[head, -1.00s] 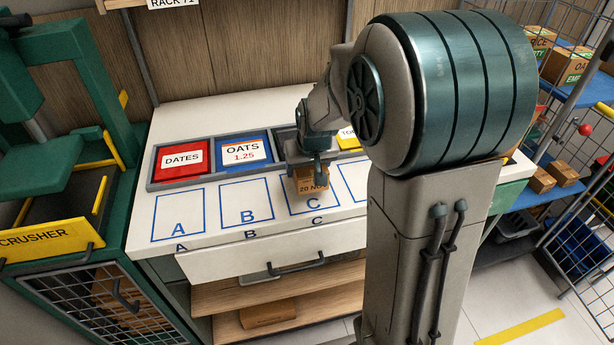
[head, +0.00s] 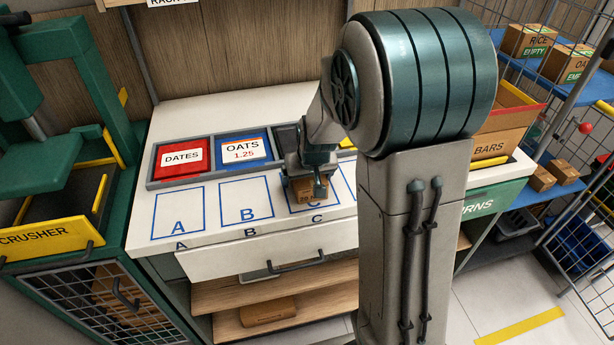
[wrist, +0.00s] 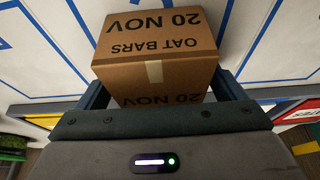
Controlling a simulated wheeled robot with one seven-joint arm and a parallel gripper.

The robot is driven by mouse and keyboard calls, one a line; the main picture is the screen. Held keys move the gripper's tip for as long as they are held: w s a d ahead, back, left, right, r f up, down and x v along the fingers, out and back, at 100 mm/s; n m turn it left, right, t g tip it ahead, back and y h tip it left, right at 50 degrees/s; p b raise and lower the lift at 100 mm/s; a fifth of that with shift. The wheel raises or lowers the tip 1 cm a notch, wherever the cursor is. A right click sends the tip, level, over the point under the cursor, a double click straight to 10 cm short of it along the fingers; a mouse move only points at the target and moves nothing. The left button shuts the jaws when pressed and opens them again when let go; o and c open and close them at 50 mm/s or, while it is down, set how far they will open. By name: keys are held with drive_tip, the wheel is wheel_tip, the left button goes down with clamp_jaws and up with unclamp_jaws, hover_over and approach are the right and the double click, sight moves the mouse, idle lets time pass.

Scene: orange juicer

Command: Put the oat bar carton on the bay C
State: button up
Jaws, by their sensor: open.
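The oat bar carton (head: 308,194) is a small brown box marked "OAT BARS" and "20 NOV". In the head view it sits low over bay C (head: 336,200), a blue outline on the white counter, and covers part of the letter C. It shows large in the wrist view (wrist: 157,58). My gripper (head: 306,186) is directly above it, open, with its two dark fingers (wrist: 160,92) at either side of the carton. The carton appears to rest on the counter; its underside is hidden.
Bays A (head: 178,212) and B (head: 246,203) are empty. Behind them are the red DATES bin (head: 181,157) and blue OATS bin (head: 241,148). A drawer (head: 260,257) is below the counter front. A box marked BARS (head: 492,146) stands at right behind my arm.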

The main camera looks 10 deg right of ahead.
drive_tip(key=shift+r, duration=0.1)
drive_tip(key=shift+r, duration=0.25)
drive_tip(key=v, duration=1.1)
drive_tip(key=shift+s+r, duration=0.15)
drive_tip(key=s+g, duration=0.1)
drive_tip(key=s, duration=1.7)
drive_tip(key=shift+g, duration=0.3)
drive_tip(key=shift+a, duration=0.15)
